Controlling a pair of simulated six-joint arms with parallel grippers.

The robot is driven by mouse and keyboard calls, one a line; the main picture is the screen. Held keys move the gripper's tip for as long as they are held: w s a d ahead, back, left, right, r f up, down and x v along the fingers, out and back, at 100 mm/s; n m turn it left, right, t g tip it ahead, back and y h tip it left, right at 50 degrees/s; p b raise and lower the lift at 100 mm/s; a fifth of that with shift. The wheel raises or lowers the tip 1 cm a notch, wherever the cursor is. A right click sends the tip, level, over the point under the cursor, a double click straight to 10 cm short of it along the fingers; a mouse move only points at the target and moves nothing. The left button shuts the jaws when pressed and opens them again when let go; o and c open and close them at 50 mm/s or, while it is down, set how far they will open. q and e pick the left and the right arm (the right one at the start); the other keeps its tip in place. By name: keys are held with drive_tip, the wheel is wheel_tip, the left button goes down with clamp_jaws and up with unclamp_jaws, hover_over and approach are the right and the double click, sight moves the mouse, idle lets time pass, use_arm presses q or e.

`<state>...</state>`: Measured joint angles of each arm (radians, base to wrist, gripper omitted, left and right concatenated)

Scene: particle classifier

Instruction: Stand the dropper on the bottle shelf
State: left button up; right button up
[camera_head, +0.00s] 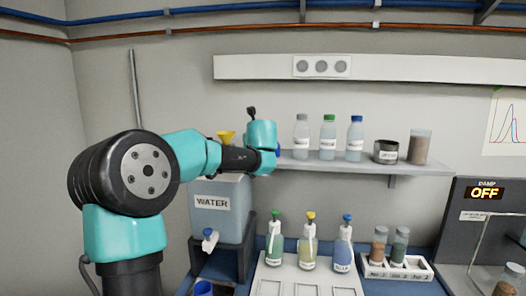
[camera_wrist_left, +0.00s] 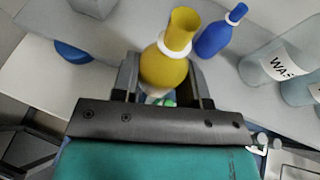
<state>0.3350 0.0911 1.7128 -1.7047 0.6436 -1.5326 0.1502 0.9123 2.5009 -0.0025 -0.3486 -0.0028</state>
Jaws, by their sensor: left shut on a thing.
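My left gripper (camera_wrist_left: 163,82) is shut on the dropper (camera_wrist_left: 165,68), which shows as a rounded yellow bulb with a flared top. Its lower part is mostly hidden by the fingers and wrist. The bottle shelf (camera_head: 405,168) is on the back wall, and my left wrist is in front of its left end. The shelf's pale surface also shows in the left wrist view (camera_wrist_left: 215,95). I cannot tell whether the dropper touches it. In the head view my own wrist hides the gripper and the held dropper. My right gripper is not in view.
A blue item (camera_wrist_left: 221,32) stands close beside the dropper. Labelled bottles (camera_head: 328,138), a dark tub (camera_head: 386,151) and a jar (camera_head: 419,147) stand farther right on the shelf. The water tank (camera_head: 228,222) stands below my left arm. Several wash bottles (camera_head: 308,245) are on the bench.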

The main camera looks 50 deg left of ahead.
use_arm(q)
drive_tip(key=w+a, duration=0.4)
drive_tip(key=a, duration=0.1)
drive_tip(key=w+a+f, duration=0.1)
drive_tip(key=w+a, duration=0.2)
drive_tip(key=shift+w, duration=0.1)
drive_tip(key=shift+f, duration=1.75)
drive_tip(key=shift+f, duration=0.1)
drive_tip(key=o, duration=1)
